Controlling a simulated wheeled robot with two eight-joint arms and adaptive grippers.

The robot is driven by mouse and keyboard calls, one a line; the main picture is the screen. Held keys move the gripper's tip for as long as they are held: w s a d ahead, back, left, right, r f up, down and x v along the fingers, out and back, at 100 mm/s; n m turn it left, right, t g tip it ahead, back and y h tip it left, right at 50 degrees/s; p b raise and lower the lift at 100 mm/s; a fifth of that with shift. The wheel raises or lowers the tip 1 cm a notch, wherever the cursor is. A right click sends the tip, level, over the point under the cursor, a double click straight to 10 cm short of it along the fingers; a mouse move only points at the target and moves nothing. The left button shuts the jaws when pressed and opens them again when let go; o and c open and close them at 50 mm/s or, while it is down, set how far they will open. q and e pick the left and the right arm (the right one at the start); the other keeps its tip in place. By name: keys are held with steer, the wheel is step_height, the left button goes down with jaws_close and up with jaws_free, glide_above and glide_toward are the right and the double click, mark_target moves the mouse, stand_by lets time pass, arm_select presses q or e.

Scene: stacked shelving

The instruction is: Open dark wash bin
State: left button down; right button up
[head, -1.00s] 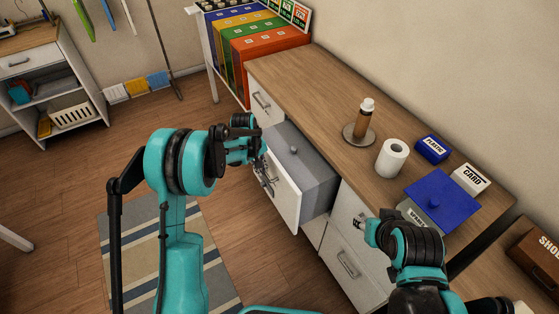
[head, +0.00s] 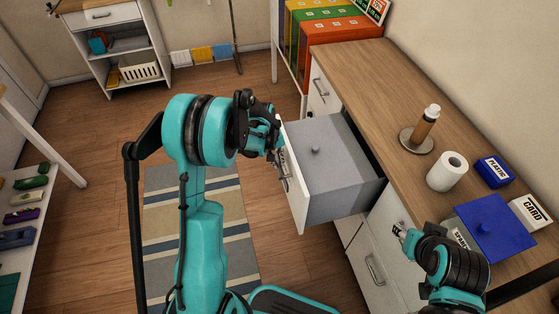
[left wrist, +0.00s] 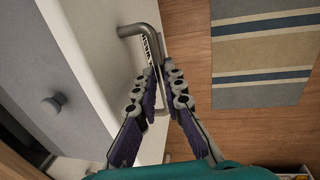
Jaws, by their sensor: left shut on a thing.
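A white-fronted drawer (head: 297,185) is pulled out of the wooden-topped cabinet. A grey box with a flat grey lid and small knob (head: 315,150) fills it; the lid lies closed. My left gripper (head: 278,152) is at the drawer front, shut on its metal bar handle (left wrist: 138,30). The left wrist view shows the fingers (left wrist: 158,78) around the handle, with a partly hidden printed label (left wrist: 147,46) behind them. The words on it cannot be read. My right gripper (head: 402,233) hangs by the cabinet front, at lower right; its finger opening is unclear.
On the cabinet top (head: 375,75) stand a brown bottle (head: 425,125) on a round plate, a white paper roll (head: 447,171), a blue lid (head: 494,226) and small labelled boxes. A striped rug (head: 240,238) lies on the open floor. Coloured bins (head: 335,35) stand behind.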

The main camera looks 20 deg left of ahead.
arm_select(q)
steer(key=c, duration=1.9)
jaws_free()
steer(key=shift+r, duration=0.1)
steer(key=r, duration=0.4)
steer(key=s+a+r, duration=0.1)
steer(key=r, duration=0.6)
steer(key=shift+s+a+r, duration=0.15)
steer(key=shift+a+r, duration=0.15)
steer(key=shift+a, duration=0.1)
steer(key=s+d+r+m+t, duration=0.2)
steer(key=s, duration=0.4)
steer(key=s+d+r+m+t+y, duration=0.1)
steer(key=s+d+r+m+t, duration=0.1)
steer(key=s, duration=0.5)
steer(key=s+d+r+m+t, duration=0.1)
steer(key=s+d+r+m, duration=0.2)
steer(key=s, duration=0.4)
steer(key=shift+s+d+r+t+y, duration=0.15)
steer(key=shift+s+d+t+y, duration=0.1)
steer(key=shift+d+t+y, duration=0.2)
